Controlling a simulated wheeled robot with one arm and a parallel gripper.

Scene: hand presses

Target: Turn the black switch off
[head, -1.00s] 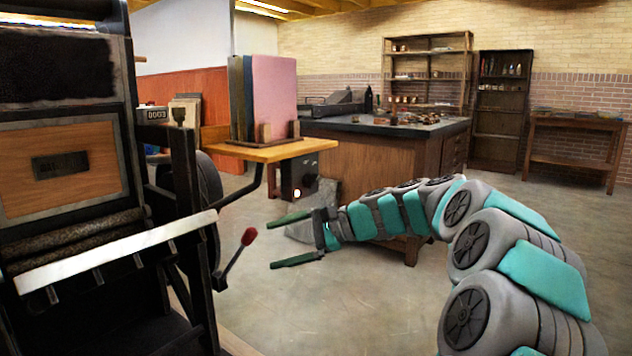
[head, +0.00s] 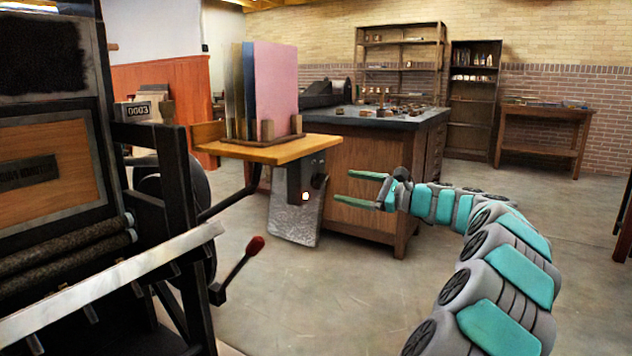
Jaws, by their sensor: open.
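A dark switch box (head: 292,183) hangs under the wooden feed board of the press. On its face are a round black switch (head: 318,181) and a small glowing light (head: 305,195). The switch is too small for me to tell which way it is turned. My gripper (head: 343,187) is open and empty, with two green fingers pointing left toward the box. In the picture its fingertips are just right of the switch, apart from it.
Coloured sheets (head: 275,90) stand on the feed board (head: 265,150). A wooden cabinet (head: 355,155) stands behind my gripper. The floor in front is clear.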

